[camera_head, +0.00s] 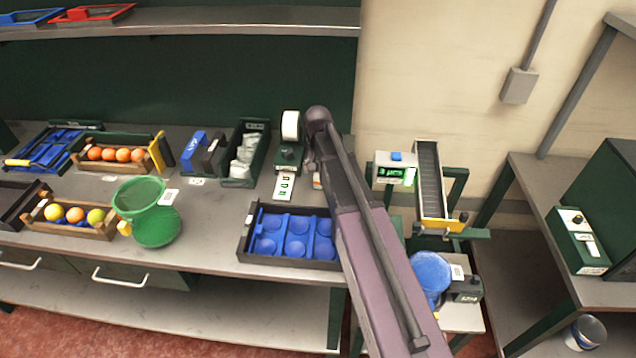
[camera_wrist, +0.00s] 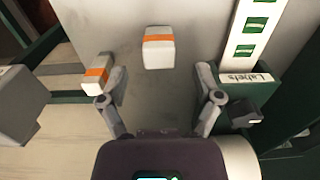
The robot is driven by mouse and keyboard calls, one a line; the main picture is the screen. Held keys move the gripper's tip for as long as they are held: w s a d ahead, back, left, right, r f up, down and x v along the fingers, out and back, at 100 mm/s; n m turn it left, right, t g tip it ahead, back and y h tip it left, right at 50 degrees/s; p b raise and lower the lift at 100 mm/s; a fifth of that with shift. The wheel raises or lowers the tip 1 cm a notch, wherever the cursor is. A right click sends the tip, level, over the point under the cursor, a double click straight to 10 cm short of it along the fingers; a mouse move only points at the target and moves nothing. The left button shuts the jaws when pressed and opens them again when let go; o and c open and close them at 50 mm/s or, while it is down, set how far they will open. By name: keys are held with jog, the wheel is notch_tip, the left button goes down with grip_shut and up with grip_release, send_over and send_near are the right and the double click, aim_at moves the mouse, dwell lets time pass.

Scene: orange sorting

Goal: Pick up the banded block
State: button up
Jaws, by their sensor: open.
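A white block with an orange band (camera_wrist: 158,48) rests on the grey bench top in the wrist view, ahead of my gripper (camera_wrist: 160,85) and roughly centred between its fingers. A second white piece with an orange band (camera_wrist: 95,78) shows at the left, partly covered by the left finger; I cannot tell whether they touch. My gripper is open, with nothing between its fingers. In the head view, a small white and orange piece (camera_head: 317,181) shows beside my arm, which hides my fingers.
A label dispenser (camera_head: 288,155) with its strip stands left of my arm; its green base (camera_wrist: 248,92) is close to the right finger. A blue-celled tray (camera_head: 243,240) lies at the bench's front edge. A green basket (camera_head: 150,215) stands further left.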

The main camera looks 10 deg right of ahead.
aim_at(318, 175)
jog(key=shift+f, duration=0.15)
jog(key=shift+f+b, duration=2.45)
jog(key=shift+b, duration=0.1)
grip_shut()
